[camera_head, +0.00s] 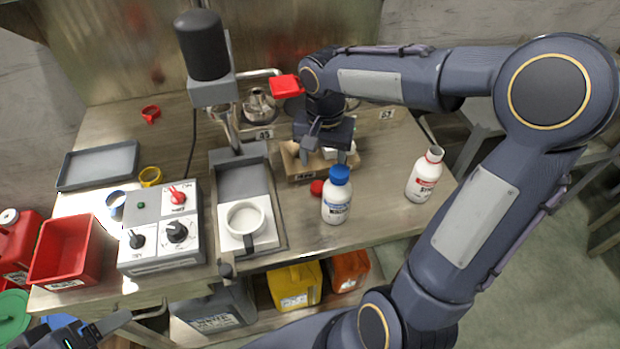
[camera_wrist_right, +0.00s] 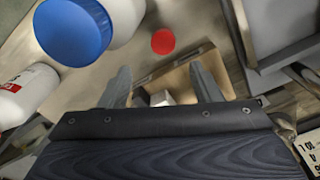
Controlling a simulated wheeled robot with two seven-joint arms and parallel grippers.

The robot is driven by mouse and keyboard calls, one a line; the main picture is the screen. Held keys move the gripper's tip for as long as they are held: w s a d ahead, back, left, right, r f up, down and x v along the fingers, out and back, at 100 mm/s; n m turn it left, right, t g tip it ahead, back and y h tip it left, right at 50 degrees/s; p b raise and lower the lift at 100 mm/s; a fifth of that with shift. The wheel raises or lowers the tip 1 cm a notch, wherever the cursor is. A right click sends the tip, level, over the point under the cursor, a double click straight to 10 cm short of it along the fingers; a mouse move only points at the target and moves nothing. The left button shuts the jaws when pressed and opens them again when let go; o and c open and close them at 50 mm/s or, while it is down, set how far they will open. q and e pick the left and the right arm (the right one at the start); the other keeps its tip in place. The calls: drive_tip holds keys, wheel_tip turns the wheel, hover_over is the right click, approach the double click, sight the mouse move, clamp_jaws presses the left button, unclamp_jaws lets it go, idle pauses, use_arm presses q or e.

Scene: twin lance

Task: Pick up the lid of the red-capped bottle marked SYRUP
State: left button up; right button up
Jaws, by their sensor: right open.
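The red lid (camera_head: 317,187) lies on the table between the small cardboard box and a blue-capped bottle (camera_head: 336,196). In the right wrist view the lid (camera_wrist_right: 163,41) is a red disc just beyond the fingertips. The white bottle with a red label (camera_head: 424,177) stands upright at the right, its neck red-ringed and apparently uncapped; its label is only partly legible. My right gripper (camera_head: 322,157) is open and empty, pointing down over the cardboard box, behind the lid and apart from it. My left gripper (camera_head: 98,330) is partly cut off at the lower left.
The cardboard box (camera_head: 300,174) holds pale items under my right gripper. The blue-capped bottle (camera_wrist_right: 75,28) stands close to the lid. A machine with a white cup (camera_head: 245,218), a control box (camera_head: 160,230) and a red bin (camera_head: 65,252) fill the left.

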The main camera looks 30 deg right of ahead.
sight(319, 184)
drive_tip(key=f, duration=0.7)
drive_tip(key=shift+w+a+f, duration=0.15)
drive_tip(key=shift+a+f, duration=0.05)
drive_tip(key=shift+f, duration=0.15)
drive_tip(key=c, duration=1.1)
drive_tip(key=shift+c, duration=0.2)
drive_tip(key=shift+r, duration=0.15)
